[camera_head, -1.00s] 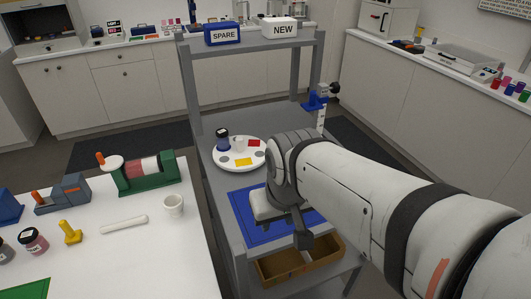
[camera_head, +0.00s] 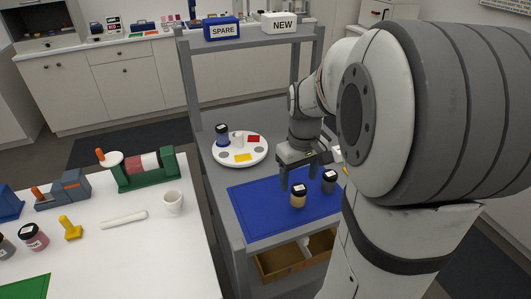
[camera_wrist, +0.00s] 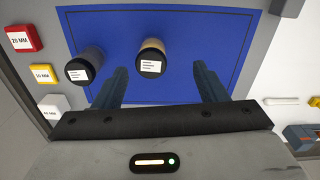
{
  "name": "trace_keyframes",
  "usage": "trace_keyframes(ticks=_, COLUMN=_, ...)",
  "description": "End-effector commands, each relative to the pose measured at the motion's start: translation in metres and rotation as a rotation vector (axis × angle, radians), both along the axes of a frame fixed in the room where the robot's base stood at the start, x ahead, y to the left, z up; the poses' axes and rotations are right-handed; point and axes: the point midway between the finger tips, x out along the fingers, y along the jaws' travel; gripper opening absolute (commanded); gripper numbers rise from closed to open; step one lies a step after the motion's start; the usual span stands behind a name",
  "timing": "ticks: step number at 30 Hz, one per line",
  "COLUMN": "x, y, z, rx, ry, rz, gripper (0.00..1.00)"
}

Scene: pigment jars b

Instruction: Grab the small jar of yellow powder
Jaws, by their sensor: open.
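A small jar with tan-yellow contents and a black lid (camera_head: 298,197) stands upright on the blue mat (camera_head: 258,210). It also shows in the wrist view (camera_wrist: 150,60), label up, just ahead of the fingertips and slightly left of the middle between them. A dark grey jar (camera_head: 329,182) stands near it; in the wrist view it lies to the left (camera_wrist: 85,66), outside the left finger. My gripper (camera_head: 303,180) is open and empty, pointing down above the mat, behind the tan-yellow jar in the head view. I see no contact with either jar.
A red block (camera_wrist: 24,39), a yellow block (camera_wrist: 44,74) and a white block (camera_wrist: 54,105) stand beside the mat. A round white palette (camera_head: 225,154) bears a dark blue jar (camera_head: 222,136). Shelf posts rise behind. The mat's left part is clear.

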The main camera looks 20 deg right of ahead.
Motion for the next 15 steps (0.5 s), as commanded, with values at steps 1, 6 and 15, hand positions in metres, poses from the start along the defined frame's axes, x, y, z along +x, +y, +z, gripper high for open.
trace_keyframes(ticks=1, x=0.003, y=-0.005, z=-0.003, rx=0.003, ry=0.008, rz=0.003, gripper=0.66)
trace_keyframes(ticks=6, x=0.005, y=-0.009, z=-0.019, rx=0.006, ry=0.017, rz=0.008, gripper=0.66)
trace_keyframes(ticks=15, x=0.011, y=-0.012, z=-0.054, rx=0.006, ry=0.017, rz=0.007, gripper=0.66)
